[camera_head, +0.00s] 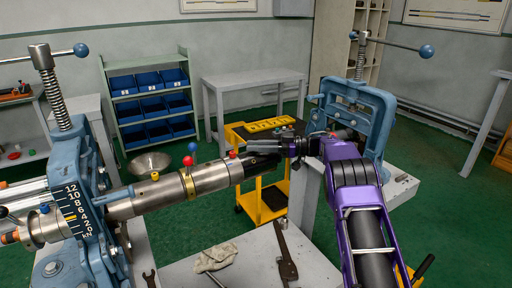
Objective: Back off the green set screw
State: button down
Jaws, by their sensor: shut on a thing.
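A steel pipe (213,177) runs from the blue vise (75,160) at the left toward the middle, rising slightly to the right. It bears a brass collar (189,186) and small yellow (155,176), red (233,155) and blue (192,147) knobs. My gripper (252,148) reaches in from the right. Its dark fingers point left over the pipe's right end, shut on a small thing. That thing is hidden by the fingers. I cannot make out the green set screw; the fingers cover the top of the pipe there.
A second blue vise (357,115) stands behind my arm. A yellow cart (263,195) stands beyond the pipe. A rag (215,258) and a pipe wrench (286,258) lie on the grey bench (180,274) below. Blue bins (150,92) and an empty table (253,80) are farther back.

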jog(key=shift+f+n+g, duration=0.4)
jog(key=shift+n+g, duration=0.1)
jog(key=shift+g, duration=0.4)
jog(key=c, duration=0.9)
grip_release()
jog(key=shift+a, duration=0.1)
jog(key=shift+c, duration=0.2)
jog(key=shift+o, duration=1)
jog(key=shift+r, duration=0.2)
jog(key=shift+r, duration=0.1)
